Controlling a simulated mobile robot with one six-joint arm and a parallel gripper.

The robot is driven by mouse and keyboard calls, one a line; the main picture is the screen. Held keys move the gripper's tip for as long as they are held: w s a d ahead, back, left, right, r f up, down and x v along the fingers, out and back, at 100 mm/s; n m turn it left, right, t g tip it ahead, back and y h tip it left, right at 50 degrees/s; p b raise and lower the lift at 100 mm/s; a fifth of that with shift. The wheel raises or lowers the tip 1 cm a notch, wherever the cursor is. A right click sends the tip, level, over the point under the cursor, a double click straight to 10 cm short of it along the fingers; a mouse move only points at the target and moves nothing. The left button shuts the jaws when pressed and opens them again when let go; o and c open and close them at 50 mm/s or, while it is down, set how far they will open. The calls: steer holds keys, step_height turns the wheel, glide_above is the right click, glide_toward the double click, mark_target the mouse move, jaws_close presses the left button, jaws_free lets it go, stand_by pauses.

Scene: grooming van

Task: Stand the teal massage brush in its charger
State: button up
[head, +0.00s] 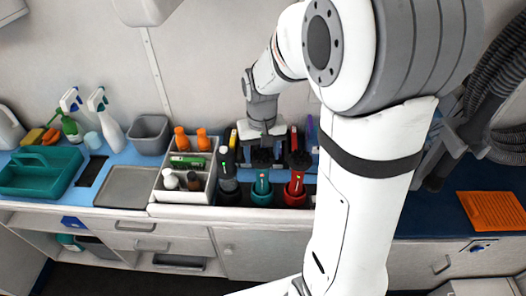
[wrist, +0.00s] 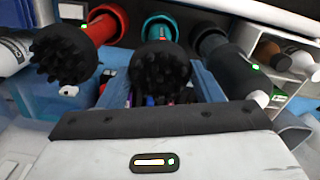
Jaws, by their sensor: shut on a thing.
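The teal massage brush (head: 262,180) stands upright in the head view, with its black bristled head up. Its lower end is at the teal charger cup (head: 262,197); I cannot tell if it is fully seated. In the wrist view its black head (wrist: 160,72) is in the middle, with the teal cup's rim (wrist: 158,20) behind it. My gripper (head: 263,140) is shut on the brush near its head, coming from behind and above. The fingertips are mostly hidden by the head.
A red brush (head: 297,178) stands close on the right and a dark grey one (head: 228,178) close on the left, both in chargers. A white divided box (head: 185,190) with bottles is further left. A grey tray (head: 128,186) and teal caddy (head: 62,175) lie beyond.

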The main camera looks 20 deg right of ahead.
steer(key=shift+f, duration=0.15)
steer(key=o, duration=1.6)
step_height(320, 180, up, 12)
steer(key=shift+s+d+f+n+t, duration=0.1)
steer(key=shift+s+f+t, duration=0.4)
steer(key=shift+s, duration=1.95)
steer(key=shift+s+d+f+n+t, duration=0.1)
steer(key=shift+s+f+t, duration=0.45)
steer(key=shift+s, duration=1.85)
steer(key=shift+s+d+f+n+t, duration=0.1)
steer(key=shift+s+f+t, duration=0.4)
steer(key=shift+s, duration=1.95)
